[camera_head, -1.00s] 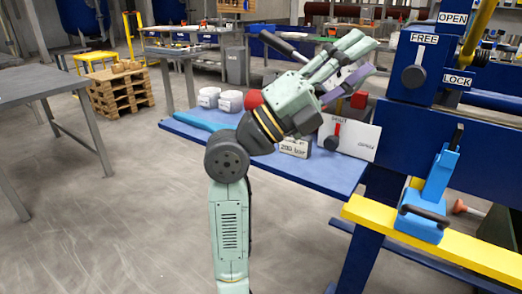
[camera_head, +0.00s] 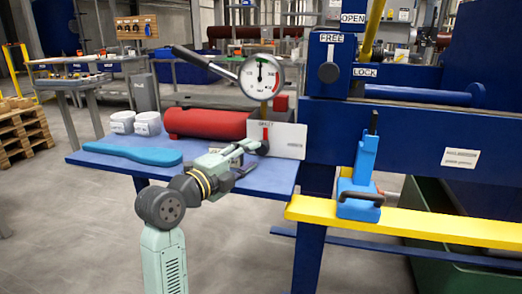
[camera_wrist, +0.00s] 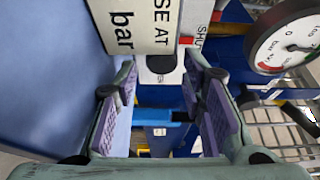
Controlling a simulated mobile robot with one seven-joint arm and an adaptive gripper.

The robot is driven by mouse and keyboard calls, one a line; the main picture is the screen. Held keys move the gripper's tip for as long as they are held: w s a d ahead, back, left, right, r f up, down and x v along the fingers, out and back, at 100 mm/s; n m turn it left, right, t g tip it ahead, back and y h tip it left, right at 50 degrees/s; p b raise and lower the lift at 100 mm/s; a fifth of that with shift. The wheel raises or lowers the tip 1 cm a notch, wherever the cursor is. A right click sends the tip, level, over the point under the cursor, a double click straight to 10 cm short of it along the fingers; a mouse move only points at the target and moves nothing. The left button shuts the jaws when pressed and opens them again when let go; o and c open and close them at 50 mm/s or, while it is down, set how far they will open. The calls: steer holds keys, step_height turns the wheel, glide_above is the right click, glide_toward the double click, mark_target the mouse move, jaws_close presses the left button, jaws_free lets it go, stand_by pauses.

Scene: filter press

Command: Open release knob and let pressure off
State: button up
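The release knob (camera_head: 263,147) is a dark knob with a red pointer, in front of a white plate (camera_head: 289,141) marked "SHUT" on the blue bench. The pointer stands about upright. My gripper (camera_head: 246,155) is low over the bench, just left of the knob, partly covering it. In the wrist view, my gripper (camera_wrist: 163,80) is open, with purple pads apart. A dark rounded part, probably the knob (camera_wrist: 160,66), shows between and beyond the fingertips; contact cannot be told. The pressure gauge (camera_head: 260,76) stands above; it also shows in the wrist view (camera_wrist: 287,38).
A white label (camera_wrist: 136,20) reading "bar" is close to the left finger. A blue lever valve (camera_head: 360,180) stands right on a yellow beam (camera_head: 415,218).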

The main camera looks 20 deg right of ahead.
mark_target(259, 149)
steer(key=x, duration=0.6)
steer(key=shift+r, duration=0.1)
steer(key=shift+c, duration=0.3)
steer(key=c, duration=0.8)
